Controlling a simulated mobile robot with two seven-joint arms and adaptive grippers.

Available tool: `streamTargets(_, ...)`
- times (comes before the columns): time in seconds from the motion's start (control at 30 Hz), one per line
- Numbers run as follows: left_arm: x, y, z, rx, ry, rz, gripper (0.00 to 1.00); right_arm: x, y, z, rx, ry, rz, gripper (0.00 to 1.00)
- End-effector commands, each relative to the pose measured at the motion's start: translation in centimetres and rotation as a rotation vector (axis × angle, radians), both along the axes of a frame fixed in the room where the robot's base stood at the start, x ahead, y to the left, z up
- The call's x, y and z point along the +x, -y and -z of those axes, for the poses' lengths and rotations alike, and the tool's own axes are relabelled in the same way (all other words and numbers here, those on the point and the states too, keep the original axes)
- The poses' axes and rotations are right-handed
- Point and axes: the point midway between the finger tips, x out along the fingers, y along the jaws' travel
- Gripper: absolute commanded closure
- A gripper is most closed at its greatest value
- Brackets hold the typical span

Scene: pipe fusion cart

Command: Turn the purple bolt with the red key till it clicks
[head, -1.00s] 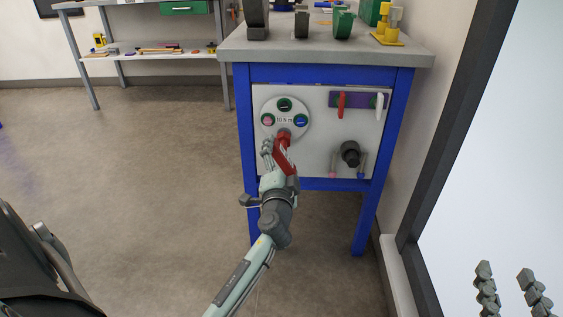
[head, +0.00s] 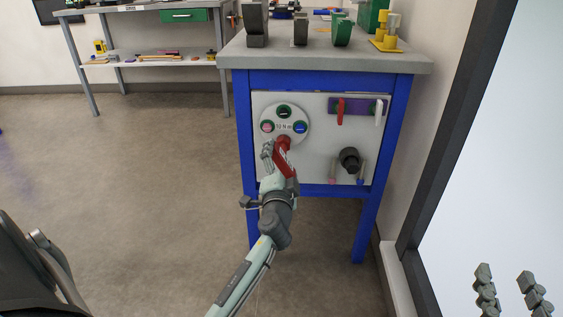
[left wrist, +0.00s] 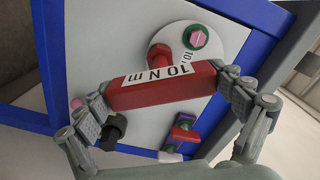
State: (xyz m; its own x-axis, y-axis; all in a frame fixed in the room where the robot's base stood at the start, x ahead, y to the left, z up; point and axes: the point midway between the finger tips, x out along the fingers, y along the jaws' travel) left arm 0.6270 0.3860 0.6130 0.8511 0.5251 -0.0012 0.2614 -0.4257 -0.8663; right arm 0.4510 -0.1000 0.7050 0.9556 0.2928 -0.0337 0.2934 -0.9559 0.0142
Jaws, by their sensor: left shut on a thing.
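My left gripper (head: 281,160) is shut on the red key (head: 285,160) in front of the blue cart's white panel. In the left wrist view the key's red body (left wrist: 165,88), labelled "10 N m", lies across between the two fingers. Its round red head (left wrist: 160,57) is at the lower part of the round white disc (head: 274,112). The disc also bears a green-rimmed dark fitting at top, a pink bolt (head: 267,127) and a blue bolt (head: 300,127). No clearly purple bolt shows; one may be hidden behind the key's head. My right gripper (head: 505,273) is open and empty at lower right.
A purple bar (head: 362,105) with red and white handles is right of the disc. A black knob (head: 349,159) and small pink and blue-tipped pipes stick out below. A wall and dark frame stand close on the right. The floor at left is clear.

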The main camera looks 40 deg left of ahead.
Motion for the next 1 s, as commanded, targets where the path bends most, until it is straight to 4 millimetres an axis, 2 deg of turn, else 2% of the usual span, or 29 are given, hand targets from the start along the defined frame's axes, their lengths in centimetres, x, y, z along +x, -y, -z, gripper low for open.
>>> streamTargets(0.33,0.3,-0.2,-0.2,0.010,-0.003,0.000,0.52,0.0,0.0,0.1,0.002,-0.001,0.002,0.60)
streamTargets(0.77,0.3,-0.2,-0.3,0.198,-0.119,-0.001,0.52,0.0,0.0,-1.3,0.000,0.000,0.001,0.60)
streamTargets(1.0,0.3,-0.2,-0.1,0.225,-0.135,0.000,0.52,0.0,0.0,-1.3,-0.001,0.000,0.001,0.60)
